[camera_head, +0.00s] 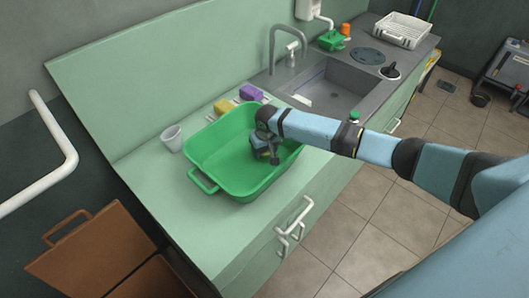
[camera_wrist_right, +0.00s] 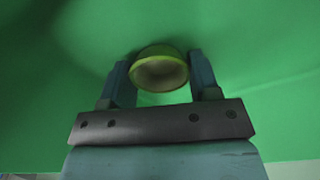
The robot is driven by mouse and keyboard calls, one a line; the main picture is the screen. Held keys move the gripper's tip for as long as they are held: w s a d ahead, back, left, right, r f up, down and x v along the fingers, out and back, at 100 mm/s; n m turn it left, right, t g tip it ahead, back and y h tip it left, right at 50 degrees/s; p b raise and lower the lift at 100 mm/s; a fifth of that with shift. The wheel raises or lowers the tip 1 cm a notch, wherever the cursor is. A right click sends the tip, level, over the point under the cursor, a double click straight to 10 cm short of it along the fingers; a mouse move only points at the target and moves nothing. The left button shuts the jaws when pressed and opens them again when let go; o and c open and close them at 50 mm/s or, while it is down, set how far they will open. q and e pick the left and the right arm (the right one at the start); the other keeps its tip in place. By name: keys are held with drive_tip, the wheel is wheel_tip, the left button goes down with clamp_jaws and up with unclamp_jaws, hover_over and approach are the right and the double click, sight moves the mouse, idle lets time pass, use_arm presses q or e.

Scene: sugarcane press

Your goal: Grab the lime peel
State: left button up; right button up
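The lime peel (camera_wrist_right: 158,72) is a small hollow half shell with a green rim and pale inside. In the right wrist view it sits between the two fingers of my right gripper (camera_wrist_right: 160,75), its sides very close to both. I cannot tell whether the fingers press on it. In the head view my right gripper (camera_head: 268,150) is down inside the green basin (camera_head: 210,160), and the peel is not made out there. My left gripper is not in view.
The basin stands on a pale green counter (camera_head: 235,235). A grey cup (camera_head: 172,138) is left of it; yellow and purple sponges (camera_head: 251,92) lie behind it. A sink (camera_head: 325,88) with a tap is beyond. A wooden box (camera_head: 95,255) stands at lower left.

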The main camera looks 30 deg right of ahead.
drive_tip(key=shift+c, duration=0.7)
